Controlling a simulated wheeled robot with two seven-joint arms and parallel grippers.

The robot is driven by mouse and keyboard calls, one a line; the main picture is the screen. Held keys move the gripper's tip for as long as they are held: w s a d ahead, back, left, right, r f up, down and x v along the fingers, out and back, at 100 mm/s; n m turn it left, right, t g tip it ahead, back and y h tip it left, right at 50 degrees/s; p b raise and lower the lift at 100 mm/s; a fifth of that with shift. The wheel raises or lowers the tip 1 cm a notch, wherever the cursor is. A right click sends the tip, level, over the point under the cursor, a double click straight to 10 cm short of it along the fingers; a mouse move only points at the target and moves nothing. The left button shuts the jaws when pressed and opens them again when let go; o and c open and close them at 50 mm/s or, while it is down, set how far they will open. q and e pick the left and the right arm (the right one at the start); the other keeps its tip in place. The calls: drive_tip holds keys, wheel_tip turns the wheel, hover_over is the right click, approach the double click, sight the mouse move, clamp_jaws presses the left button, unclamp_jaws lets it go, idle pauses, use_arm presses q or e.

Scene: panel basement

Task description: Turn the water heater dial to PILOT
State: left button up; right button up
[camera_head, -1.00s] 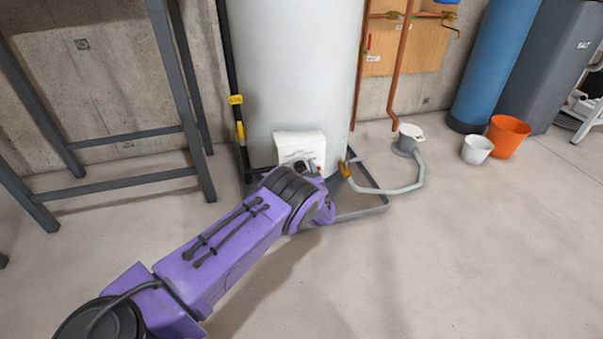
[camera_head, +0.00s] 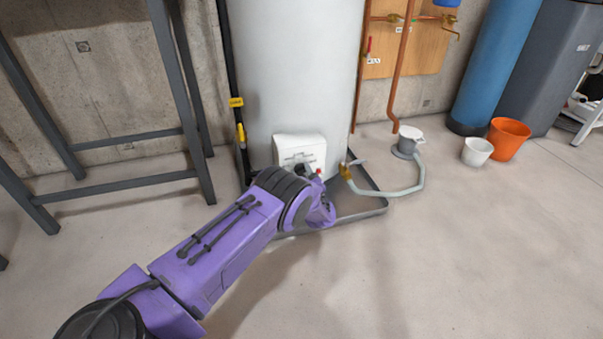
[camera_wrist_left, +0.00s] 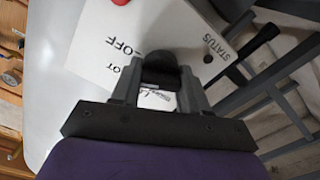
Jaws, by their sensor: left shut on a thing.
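The water heater (camera_head: 292,70) is a tall white tank standing in a grey tray. Its white control box (camera_head: 300,146) is low on the front, partly hidden behind my left arm in the head view. In the left wrist view the control panel (camera_wrist_left: 90,48) shows the words OFF, STATUS and part of a word ending in "OT", with a red button (camera_wrist_left: 121,2) at the top. My left gripper (camera_wrist_left: 158,82) is shut on the dark dial (camera_wrist_left: 160,62), with a finger on either side. The dial's pointer mark is hidden. My right gripper is not in view.
A grey metal frame (camera_head: 183,100) stands left of the heater. A gas pipe with a yellow valve (camera_head: 241,132) runs beside the tank. The front floor is clear.

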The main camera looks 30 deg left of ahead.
use_arm(q)
drive_tip(key=shift+f+n, duration=0.1)
drive_tip(key=shift+n, duration=2)
drive_tip(key=shift+d, duration=0.1)
drive_tip(key=o, duration=1)
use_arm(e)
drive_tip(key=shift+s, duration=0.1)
use_arm(q)
drive_tip(key=p+v, duration=0.2)
drive_tip(key=v, duration=0.1)
drive_tip(key=p+v, duration=0.1)
drive_tip(key=shift+s+d+r, duration=0.2)
drive_tip(key=shift+d+r, duration=0.05)
drive_tip(key=shift+r, duration=0.1)
drive_tip(key=p, duration=0.2)
approach(303, 173)
drive_tip(key=shift+f, duration=0.35)
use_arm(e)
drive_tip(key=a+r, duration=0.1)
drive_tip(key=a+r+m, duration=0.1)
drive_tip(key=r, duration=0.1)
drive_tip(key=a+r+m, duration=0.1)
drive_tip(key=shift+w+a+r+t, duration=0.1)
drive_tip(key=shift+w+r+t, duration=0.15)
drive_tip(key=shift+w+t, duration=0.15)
